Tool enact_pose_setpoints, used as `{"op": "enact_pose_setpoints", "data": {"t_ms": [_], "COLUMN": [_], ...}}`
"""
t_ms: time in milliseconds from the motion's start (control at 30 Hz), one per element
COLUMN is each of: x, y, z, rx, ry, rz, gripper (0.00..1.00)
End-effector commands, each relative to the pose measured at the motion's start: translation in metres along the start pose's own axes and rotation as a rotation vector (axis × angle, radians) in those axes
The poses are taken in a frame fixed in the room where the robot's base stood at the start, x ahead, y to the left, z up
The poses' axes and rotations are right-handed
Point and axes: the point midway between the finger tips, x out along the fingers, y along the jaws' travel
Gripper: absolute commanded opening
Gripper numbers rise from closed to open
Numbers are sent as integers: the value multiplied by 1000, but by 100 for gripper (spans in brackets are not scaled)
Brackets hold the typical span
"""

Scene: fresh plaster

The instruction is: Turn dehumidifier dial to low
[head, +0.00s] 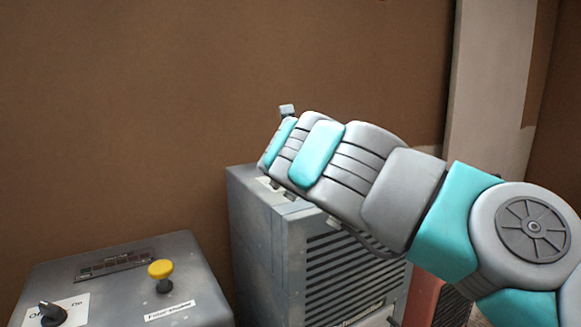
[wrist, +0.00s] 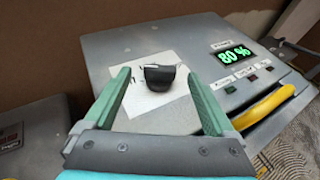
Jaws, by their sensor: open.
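The dehumidifier (head: 325,262) is a grey louvered cabinet at the centre of the head view, with my arm over its top. In the wrist view its top panel (wrist: 120,46) shows a black dial (wrist: 160,76) on a white label plate. The label's writing is mostly hidden or too small to read, and I cannot tell which mark the dial points to. My gripper (wrist: 158,74) is open, with one green finger on each side of the dial. I see no clear contact with it. The head view mostly hides the gripper and dial behind my arm.
The panel also bears a green "80 %" display (wrist: 233,53), small buttons and a yellow handle (wrist: 265,106). A brown wall is close behind.

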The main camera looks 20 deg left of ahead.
Motion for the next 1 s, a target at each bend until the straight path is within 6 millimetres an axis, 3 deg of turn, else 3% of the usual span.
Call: {"op": "enact_pose_setpoints", "data": {"t_ms": [300,667,1000], "x": [44,50,50], "y": [0,0,0], "z": [1,2,2], "rx": [-2,-2,-2], "ry": [-1,-4,-4], "rz": [-1,1,1], "gripper": [90,89,51]}}
